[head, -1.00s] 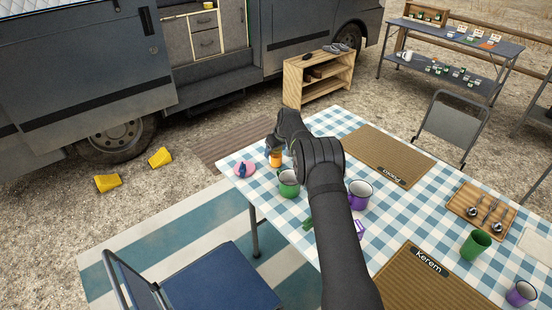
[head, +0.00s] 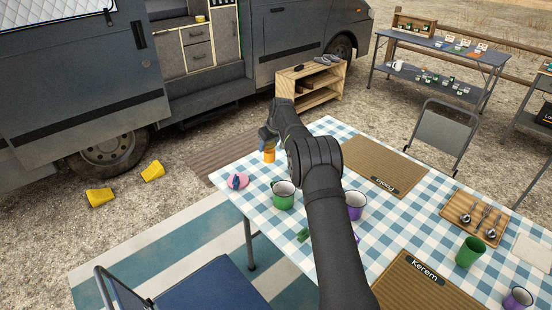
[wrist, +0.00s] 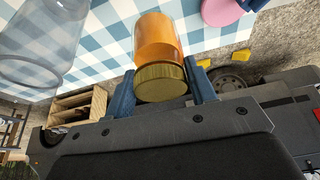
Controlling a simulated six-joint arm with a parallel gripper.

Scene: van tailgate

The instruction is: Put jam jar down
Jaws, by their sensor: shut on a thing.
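The jam jar (head: 269,156) is orange with a gold lid. In the wrist view the jar (wrist: 157,45) is held by its lid (wrist: 161,83) between the two blue fingertips of my gripper (wrist: 162,86). I cannot tell whether the jar's base touches the checked tablecloth (head: 257,187).
A pink round thing (head: 237,181) lies left of the jar. A green mug (head: 284,197) and a purple mug (head: 355,204) stand nearer. A clear glass vessel (wrist: 42,38) shows in the wrist view. A woven mat (head: 368,152) lies to the right.

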